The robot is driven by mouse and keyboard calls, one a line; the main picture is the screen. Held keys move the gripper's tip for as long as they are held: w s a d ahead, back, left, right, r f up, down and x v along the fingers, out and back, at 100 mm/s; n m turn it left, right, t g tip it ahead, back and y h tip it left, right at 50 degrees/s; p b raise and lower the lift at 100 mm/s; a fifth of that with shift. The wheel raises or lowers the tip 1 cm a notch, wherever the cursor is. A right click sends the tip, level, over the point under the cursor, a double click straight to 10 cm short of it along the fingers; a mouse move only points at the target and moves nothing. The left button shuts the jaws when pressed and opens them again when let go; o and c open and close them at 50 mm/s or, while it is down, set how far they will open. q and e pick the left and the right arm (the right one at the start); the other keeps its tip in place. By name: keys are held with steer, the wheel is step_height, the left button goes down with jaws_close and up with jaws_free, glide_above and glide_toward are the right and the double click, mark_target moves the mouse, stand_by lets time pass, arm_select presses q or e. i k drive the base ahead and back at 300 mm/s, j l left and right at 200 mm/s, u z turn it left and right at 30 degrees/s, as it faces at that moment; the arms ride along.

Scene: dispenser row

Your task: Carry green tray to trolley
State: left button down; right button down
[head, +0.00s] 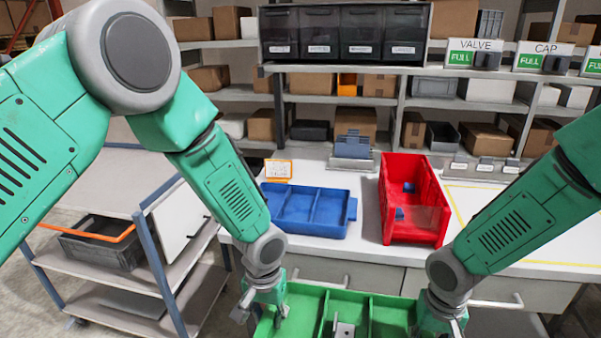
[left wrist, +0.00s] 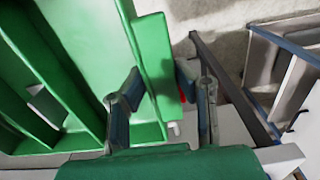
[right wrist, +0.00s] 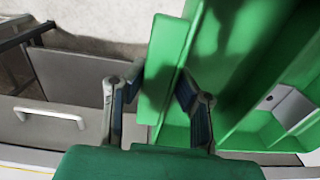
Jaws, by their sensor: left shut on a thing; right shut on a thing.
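The green tray (head: 312,304) is at the bottom of the head view, in front of the table's drawers. It has several compartments, and a small grey metal part (head: 344,330) lies in one of them. My left gripper (head: 264,312) is shut on the tray's left end; in the left wrist view its fingers (left wrist: 160,100) straddle the tray's edge. My right gripper (head: 445,322) is shut on the right end; in the right wrist view its fingers (right wrist: 155,100) straddle that edge. The grey trolley (head: 108,275) with blue posts stands at the left, apart from the tray.
The white table (head: 345,257) holds a blue divided tray (head: 308,212) and a red bin (head: 412,225). A dark grey crate (head: 98,243) sits on the trolley's middle shelf. Shelving with dark drawers (head: 343,33) stands behind. The trolley's top (head: 95,180) looks clear where visible.

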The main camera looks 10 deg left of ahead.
mark_target(93, 178)
steer(key=j, duration=4.85)
steer(key=k+u, duration=0.05)
steer(key=k, duration=0.05)
